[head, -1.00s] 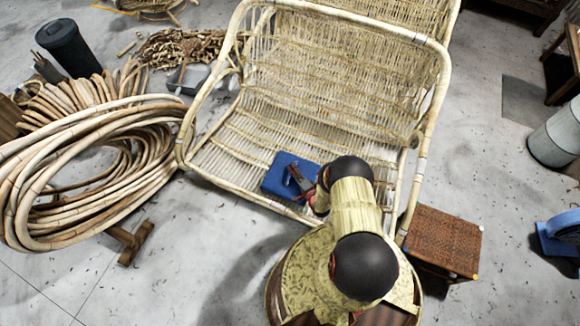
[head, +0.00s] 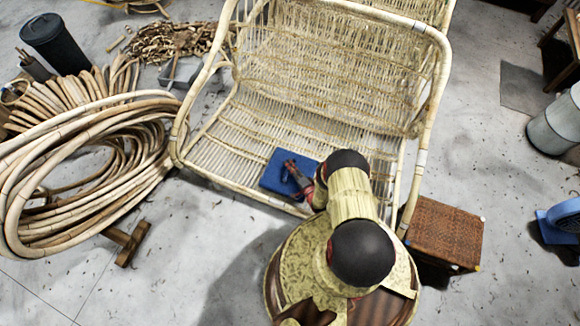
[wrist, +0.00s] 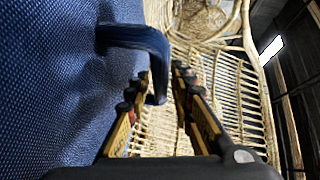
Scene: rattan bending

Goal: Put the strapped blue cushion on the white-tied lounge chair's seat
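The blue cushion (head: 275,172) appears to lie on the front part of the rattan lounge chair's seat (head: 222,155), near its front rail. The chair has pale frame poles with white ties (head: 421,158). My gripper (head: 287,168) is over the cushion's right part. In the wrist view the cushion (wrist: 50,90) fills the left side, and its blue strap (wrist: 135,36) arches out from it. The strap's end passes between the fingers of my gripper (wrist: 163,75), which stand apart with a gap visible beside the strap. My arm hides the seat's front right.
A large coil of rattan poles (head: 90,165) lies left of the chair. A woven brown box (head: 445,235) stands at the right front. A dark bin (head: 57,42) is at the back left, and a grey bucket (head: 558,120) is at the right.

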